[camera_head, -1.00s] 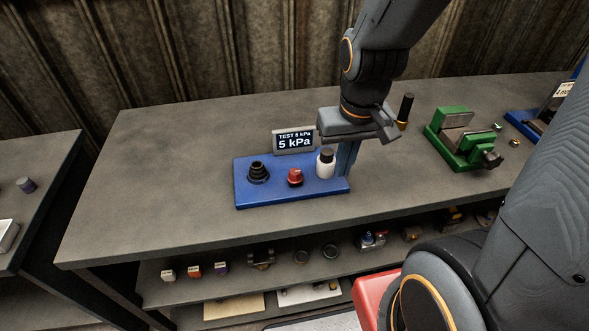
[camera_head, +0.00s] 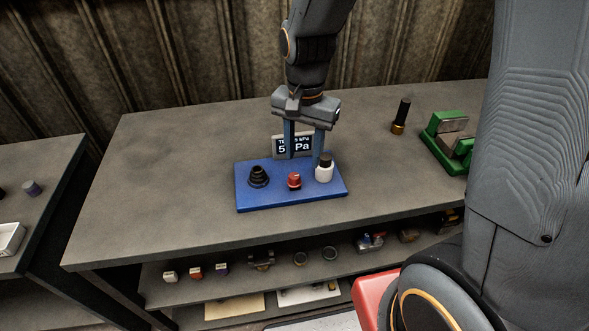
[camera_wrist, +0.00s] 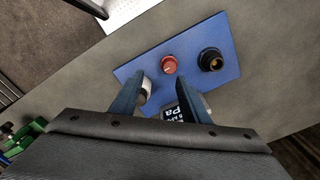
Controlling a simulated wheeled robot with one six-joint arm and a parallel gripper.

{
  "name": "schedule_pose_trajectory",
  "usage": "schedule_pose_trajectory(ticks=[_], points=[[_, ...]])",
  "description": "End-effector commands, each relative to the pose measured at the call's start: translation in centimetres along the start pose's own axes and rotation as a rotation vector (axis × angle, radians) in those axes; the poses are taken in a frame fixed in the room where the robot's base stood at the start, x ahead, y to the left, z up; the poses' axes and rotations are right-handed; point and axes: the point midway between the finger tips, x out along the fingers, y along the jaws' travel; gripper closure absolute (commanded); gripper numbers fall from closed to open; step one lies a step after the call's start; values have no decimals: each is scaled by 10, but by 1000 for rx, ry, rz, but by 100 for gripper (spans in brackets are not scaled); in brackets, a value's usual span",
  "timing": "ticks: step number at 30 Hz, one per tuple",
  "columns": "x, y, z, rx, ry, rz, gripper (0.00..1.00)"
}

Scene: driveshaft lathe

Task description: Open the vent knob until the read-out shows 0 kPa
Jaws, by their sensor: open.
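A blue test plate (camera_head: 262,199) lies on the workbench and carries a black ribbed boot-like part (camera_head: 258,176), a red knob (camera_head: 294,181) and a white bottle-shaped part with a dark top (camera_head: 324,172). The read-out (camera_head: 282,145) stands at the plate's back edge, partly hidden by a finger; a 5 and "Pa" show. My gripper (camera_head: 303,160) is open and empty above the plate's back part, pointing down. In the wrist view the red knob (camera_wrist: 169,64) lies ahead between the open fingers (camera_wrist: 160,95), apart from them. The black part (camera_wrist: 211,60) is to its right.
A green vise (camera_head: 446,140) and a dark cylinder with a brass base (camera_head: 401,117) stand to the right on the bench (camera_head: 150,180). The left part of the bench is clear. A shelf below holds several small parts.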

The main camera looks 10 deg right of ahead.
Motion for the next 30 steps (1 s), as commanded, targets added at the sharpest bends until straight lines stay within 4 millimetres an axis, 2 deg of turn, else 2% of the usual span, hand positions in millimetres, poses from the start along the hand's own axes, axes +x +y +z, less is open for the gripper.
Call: schedule_pose_trajectory(ticks=[3, 6, 11, 24, 30], points=[[0, -16, 2, 99, -11, 13, 58], [2, -22, 2, 142, -15, 19, 58], [13, -22, 3, 152, -17, 22, 58], [68, -20, 4, 150, -17, 21, 58], [78, -20, 3, 150, -15, 19, 58]])
